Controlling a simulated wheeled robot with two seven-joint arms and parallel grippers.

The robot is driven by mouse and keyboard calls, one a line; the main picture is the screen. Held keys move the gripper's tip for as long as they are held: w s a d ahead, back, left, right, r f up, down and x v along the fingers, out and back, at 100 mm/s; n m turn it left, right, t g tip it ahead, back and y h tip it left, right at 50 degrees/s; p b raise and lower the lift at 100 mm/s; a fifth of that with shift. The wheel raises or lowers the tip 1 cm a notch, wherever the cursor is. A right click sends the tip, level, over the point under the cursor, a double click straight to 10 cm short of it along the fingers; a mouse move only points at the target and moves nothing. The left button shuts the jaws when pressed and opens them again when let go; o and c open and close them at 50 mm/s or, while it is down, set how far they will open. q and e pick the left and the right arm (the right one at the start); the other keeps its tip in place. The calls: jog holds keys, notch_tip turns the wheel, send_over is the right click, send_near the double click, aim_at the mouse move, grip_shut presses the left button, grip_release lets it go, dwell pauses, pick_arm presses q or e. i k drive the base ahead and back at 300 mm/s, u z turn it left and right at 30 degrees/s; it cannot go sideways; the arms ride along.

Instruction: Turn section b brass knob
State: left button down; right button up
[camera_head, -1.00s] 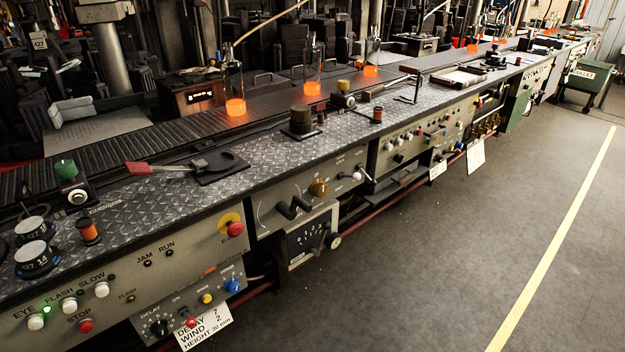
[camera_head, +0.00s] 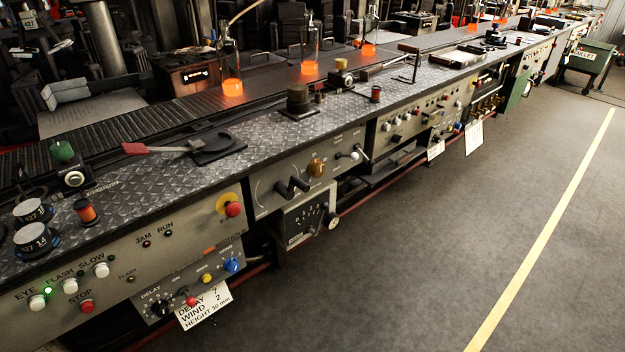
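A brass-coloured knob (camera_head: 316,168) sits on the grey control panel (camera_head: 268,192) in the middle of the bench front. Two dark lever handles (camera_head: 291,187) are just to its left, and a lever with a pale knob (camera_head: 354,155) is to its right. No label reading section b can be made out on this panel. Neither of my grippers shows in the head view, and nothing touches the brass knob.
A red emergency button (camera_head: 233,209) and a panel with several small knobs are further left. A dial gauge box (camera_head: 305,221) hangs below the brass knob. Glowing bottles stand on the conveyor behind. The grey floor (camera_head: 430,260) in front of the bench is clear, with a yellow line (camera_head: 545,222).

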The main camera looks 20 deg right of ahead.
aim_at(315, 168)
jog(key=k, duration=1.15)
jog(key=z, duration=0.75)
jog(key=i, duration=1)
jog(key=u, duration=0.5)
jog(key=i, duration=0.8)
jog(key=u, duration=0.75)
